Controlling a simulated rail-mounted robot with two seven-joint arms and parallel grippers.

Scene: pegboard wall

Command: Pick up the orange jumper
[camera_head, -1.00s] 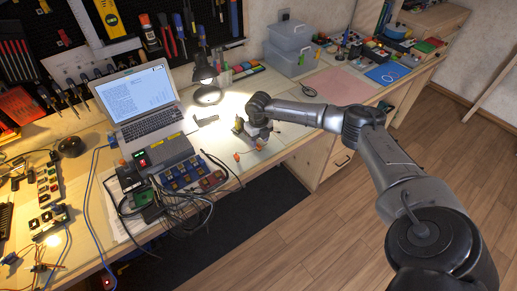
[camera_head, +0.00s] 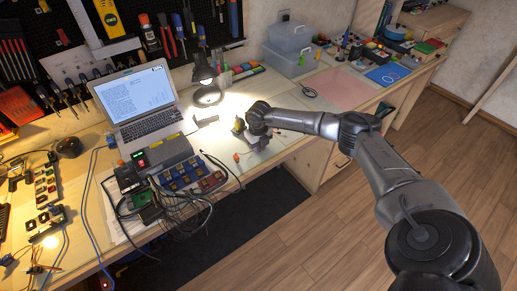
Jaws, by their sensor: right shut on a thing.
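My right gripper (camera_head: 254,145) is low over the lit workbench, in front of the desk lamp. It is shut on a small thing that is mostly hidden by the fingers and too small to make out. A small orange piece (camera_head: 236,157) shows on the bench just left of and below the gripper, apart from it as far as I can see. I cannot tell whether this piece or the held thing is the orange jumper. My left gripper is not in view.
A laptop (camera_head: 137,104), a desk lamp (camera_head: 204,73) and a grey device (camera_head: 161,152) with cables (camera_head: 185,208) stand left of the gripper. Storage boxes (camera_head: 290,48) stand behind it.

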